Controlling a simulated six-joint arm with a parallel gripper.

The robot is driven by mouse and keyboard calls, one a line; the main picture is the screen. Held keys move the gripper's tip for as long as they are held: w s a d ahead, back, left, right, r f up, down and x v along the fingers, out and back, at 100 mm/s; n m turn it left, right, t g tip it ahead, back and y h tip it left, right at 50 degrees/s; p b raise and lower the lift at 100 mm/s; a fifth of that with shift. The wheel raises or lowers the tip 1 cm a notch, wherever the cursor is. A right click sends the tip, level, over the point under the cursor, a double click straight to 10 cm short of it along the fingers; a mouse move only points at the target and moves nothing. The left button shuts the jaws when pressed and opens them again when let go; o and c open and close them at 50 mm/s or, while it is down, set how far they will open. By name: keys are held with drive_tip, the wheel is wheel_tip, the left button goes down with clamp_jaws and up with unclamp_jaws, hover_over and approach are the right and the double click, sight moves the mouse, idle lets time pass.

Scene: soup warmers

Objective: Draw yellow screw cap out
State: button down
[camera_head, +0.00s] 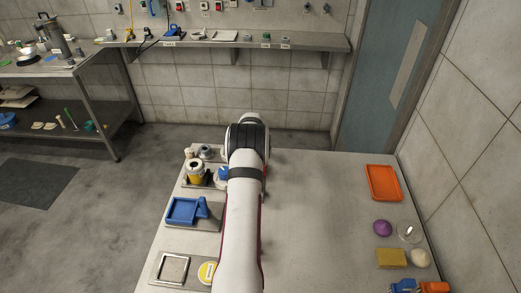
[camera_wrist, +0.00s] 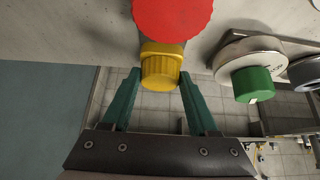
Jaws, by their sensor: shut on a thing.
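The yellow screw cap (camera_wrist: 161,70) has a ribbed side and shows in the wrist view, between the two green fingers of my gripper (camera_wrist: 159,80). My gripper is shut on the cap. The cap's far end meets a yellow collar just below a large red ribbed round part (camera_wrist: 172,14); I cannot tell whether the threads are still engaged. In the head view my own arm hides the gripper and the cap.
In the wrist view, a green cap (camera_wrist: 253,85) on a round metal fitting (camera_wrist: 250,48) is close on the right. In the head view, a blue tray (camera_head: 182,212) lies left of my arm and an orange tray (camera_head: 383,182) right. Bare table lies between my arm and the orange tray.

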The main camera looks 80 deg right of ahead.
drive_tip(key=shift+r, duration=0.65)
drive_tip(key=shift+r, duration=1)
